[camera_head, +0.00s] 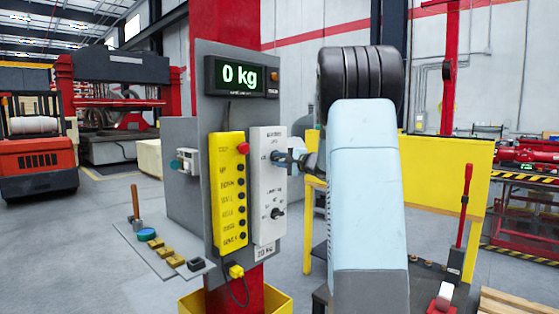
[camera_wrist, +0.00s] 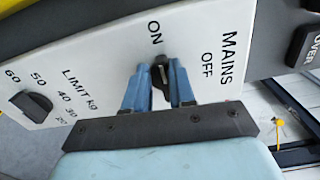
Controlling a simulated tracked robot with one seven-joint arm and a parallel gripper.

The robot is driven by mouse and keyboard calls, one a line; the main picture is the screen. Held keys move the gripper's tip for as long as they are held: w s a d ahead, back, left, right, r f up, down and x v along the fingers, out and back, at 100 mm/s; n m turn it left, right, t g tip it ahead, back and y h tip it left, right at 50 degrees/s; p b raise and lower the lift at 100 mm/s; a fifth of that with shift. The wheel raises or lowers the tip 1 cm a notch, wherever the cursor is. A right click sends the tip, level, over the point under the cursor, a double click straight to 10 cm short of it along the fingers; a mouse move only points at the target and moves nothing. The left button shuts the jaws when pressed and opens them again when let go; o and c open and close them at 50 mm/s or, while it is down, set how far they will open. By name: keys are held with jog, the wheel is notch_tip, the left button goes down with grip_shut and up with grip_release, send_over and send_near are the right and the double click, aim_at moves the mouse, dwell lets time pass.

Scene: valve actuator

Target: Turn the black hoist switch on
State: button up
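The black hoist switch (camera_wrist: 162,76) is a dark knob on the white panel marked MAINS, between the printed words ON and OFF. Which word it points to is not clear. In the wrist view the two blue fingers of my gripper (camera_wrist: 161,70) stand one on each side of the knob. Whether they press on it or leave a small gap I cannot tell. In the head view my gripper (camera_head: 284,158) reaches left to the upper part of the white control box (camera_head: 268,190); my arm hides part of that area.
A lower black knob (camera_wrist: 31,106) on the same panel is marked LIMIT kg. A yellow button box (camera_head: 228,195) stands just left, below a display (camera_head: 241,76) reading 0 kg. A grey shelf (camera_head: 150,254) holds small objects. A yellow panel (camera_head: 450,185) is behind my arm.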

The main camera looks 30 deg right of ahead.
jog(key=o, duration=0.4)
jog(key=shift+c, duration=0.2)
jog(key=shift+d+r, duration=0.1)
jog(key=v, duration=1.3)
jog(key=shift+s, duration=0.3)
